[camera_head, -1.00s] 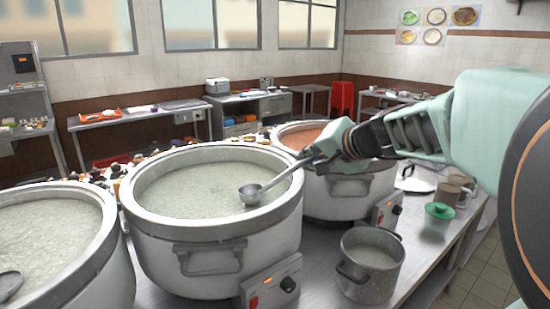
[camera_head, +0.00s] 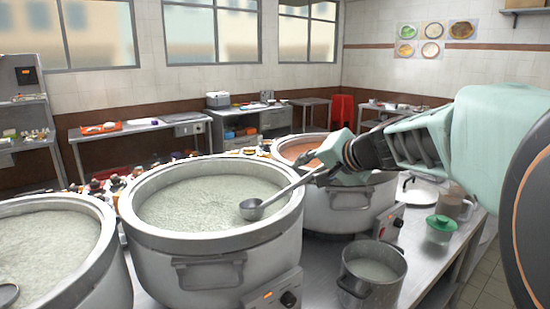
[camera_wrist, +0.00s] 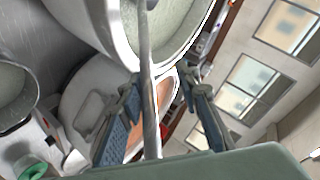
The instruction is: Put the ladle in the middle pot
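The steel ladle has its bowl (camera_head: 252,209) at the congee surface in the middle pot (camera_head: 215,245), by the pot's right inner side. Its handle leans over the right rim, up towards my gripper (camera_head: 325,165). In the wrist view the handle (camera_wrist: 147,75) runs between the two fingers of my gripper (camera_wrist: 160,85). The fingers stand apart, with a visible gap on the right of the handle, so the gripper looks open around it. Contact with the left finger cannot be told.
A pot of pale congee (camera_head: 45,245) stands at left, with a ladle in it. A pot with orange contents (camera_head: 345,205) stands behind right, under my gripper.

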